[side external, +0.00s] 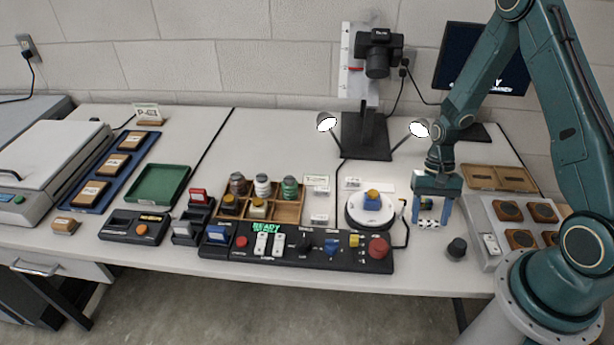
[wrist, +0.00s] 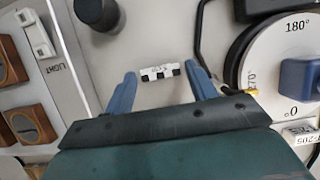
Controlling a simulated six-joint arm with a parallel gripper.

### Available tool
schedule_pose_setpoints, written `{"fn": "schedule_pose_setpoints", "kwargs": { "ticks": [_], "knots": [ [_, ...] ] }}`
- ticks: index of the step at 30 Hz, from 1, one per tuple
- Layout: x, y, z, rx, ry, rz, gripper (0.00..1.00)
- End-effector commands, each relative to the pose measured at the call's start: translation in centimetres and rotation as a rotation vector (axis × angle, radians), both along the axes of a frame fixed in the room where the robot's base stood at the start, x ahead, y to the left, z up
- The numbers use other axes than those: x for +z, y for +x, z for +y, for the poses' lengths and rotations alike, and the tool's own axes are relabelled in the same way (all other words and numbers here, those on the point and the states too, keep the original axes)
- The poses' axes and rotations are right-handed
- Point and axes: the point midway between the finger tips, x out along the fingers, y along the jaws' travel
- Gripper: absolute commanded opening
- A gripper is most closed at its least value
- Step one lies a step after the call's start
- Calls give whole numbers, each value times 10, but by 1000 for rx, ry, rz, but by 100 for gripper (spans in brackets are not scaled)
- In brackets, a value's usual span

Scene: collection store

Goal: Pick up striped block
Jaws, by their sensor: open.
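The striped block (side external: 429,224) is a small white bar with black squares, lying on the white table. In the wrist view the striped block (wrist: 160,72) shows in the gap between my two blue fingertips, with visible room on both sides. My gripper (side external: 431,217) points down at it from above, fingers apart and empty. In the wrist view my gripper (wrist: 159,72) is also open. The exact height of the fingertips over the table is hard to tell.
A round turntable (side external: 370,222) with a blue block stands left of my gripper, with a black cable (side external: 407,232) between. A dark knob (side external: 457,248) stands close at the front right. A grey panel (side external: 481,222) with brown tiles lies right. The control box (side external: 290,258) is front left.

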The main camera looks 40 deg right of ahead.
Motion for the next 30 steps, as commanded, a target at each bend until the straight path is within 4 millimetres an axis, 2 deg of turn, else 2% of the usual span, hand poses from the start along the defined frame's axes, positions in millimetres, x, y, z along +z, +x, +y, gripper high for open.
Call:
{"fn": "schedule_pose_setpoints", "kwargs": {
  "ticks": [4, 18, 24, 30],
  "knots": [
    [-5, -2, 2, 0, -1, 1, 56],
    [-5, -2, 2, 0, 0, 0, 56],
    [-5, -2, 2, 0, 0, 0, 23],
    [-5, -2, 2, 0, 0, 0, 23]
  ]
}}
